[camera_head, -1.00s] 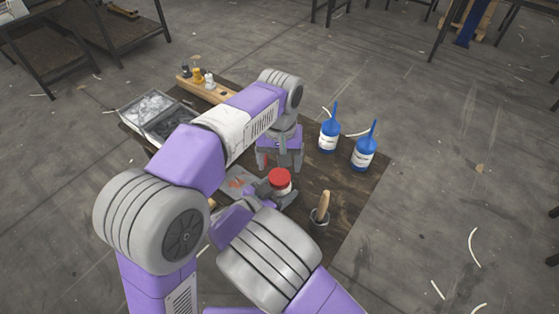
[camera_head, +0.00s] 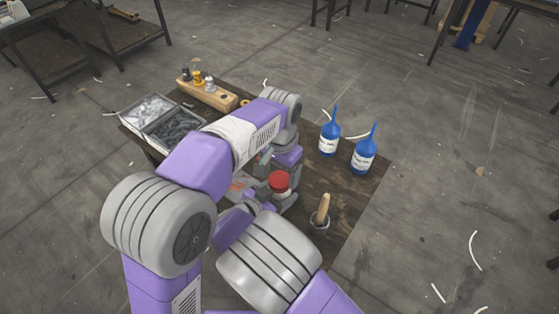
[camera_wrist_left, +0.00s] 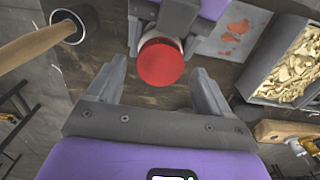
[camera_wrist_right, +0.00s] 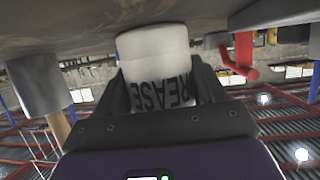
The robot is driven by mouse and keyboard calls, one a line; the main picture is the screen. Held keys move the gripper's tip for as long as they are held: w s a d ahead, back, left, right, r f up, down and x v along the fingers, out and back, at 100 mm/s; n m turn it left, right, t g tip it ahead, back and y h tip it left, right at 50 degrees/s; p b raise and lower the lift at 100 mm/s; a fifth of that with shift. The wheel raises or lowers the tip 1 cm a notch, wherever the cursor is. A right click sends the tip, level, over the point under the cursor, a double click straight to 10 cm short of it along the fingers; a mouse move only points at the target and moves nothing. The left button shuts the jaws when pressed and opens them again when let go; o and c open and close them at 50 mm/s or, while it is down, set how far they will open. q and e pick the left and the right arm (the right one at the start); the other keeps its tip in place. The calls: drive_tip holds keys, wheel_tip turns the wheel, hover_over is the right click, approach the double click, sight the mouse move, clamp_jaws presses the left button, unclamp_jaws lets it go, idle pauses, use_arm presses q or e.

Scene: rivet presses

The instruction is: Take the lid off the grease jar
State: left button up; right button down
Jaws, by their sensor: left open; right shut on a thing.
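The grease jar (camera_wrist_right: 158,65) is white with dark GREASE lettering and looks upright on the bench. Its round red lid (camera_head: 279,180) is on top and shows from above in the left wrist view (camera_wrist_left: 160,63). My right gripper (camera_wrist_right: 155,75) is shut on the jar's body, one finger on each side. My left gripper (camera_wrist_left: 158,75) is open and empty. In its wrist view the lid lies ahead, between the lines of its fingers, with a gap on both sides. In the head view my left gripper (camera_head: 268,163) is close behind the jar, partly hidden by my arms.
A pot with a wooden handle (camera_head: 322,215) stands right of the jar. Two blue bottles (camera_head: 329,138) (camera_head: 363,156) stand at the back right. A metal bin (camera_head: 172,128) and a wooden block with small bottles (camera_head: 212,95) are at the left. A red-stained sheet (camera_wrist_left: 228,38) lies beside the jar.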

use_arm(q)
drive_tip(key=shift+f, duration=0.8)
drive_tip(key=c, duration=1)
drive_tip(key=shift+n, duration=1.4)
drive_tip(key=shift+c, duration=0.4)
drive_tip(key=shift+r, duration=0.15)
drive_tip(key=shift+r, duration=1)
